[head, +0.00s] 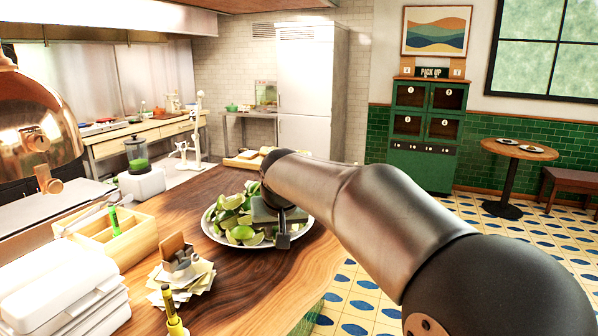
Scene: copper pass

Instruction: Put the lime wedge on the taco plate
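Several lime wedges (232,216) lie piled in a round metal tray (212,236) on the wooden counter. Some show green skin and some show pale cut faces. My arm reaches in from the lower right, and my gripper (283,241) is over the right part of this tray, close to the limes. One dark finger shows; the rest of the gripper is hidden by the arm or blends with the pile, so I cannot see whether it holds a wedge. I cannot make out a plate with tacos anywhere in the head view.
On the wooden counter (240,285) are a wooden box (118,232), a card holder on napkins (182,270), yellow bottle (173,312) and white containers (60,275). A copper lamp (35,125) hangs at left. Bare counter lies in front of the tray. Dishes (537,149) sit on a far round table.

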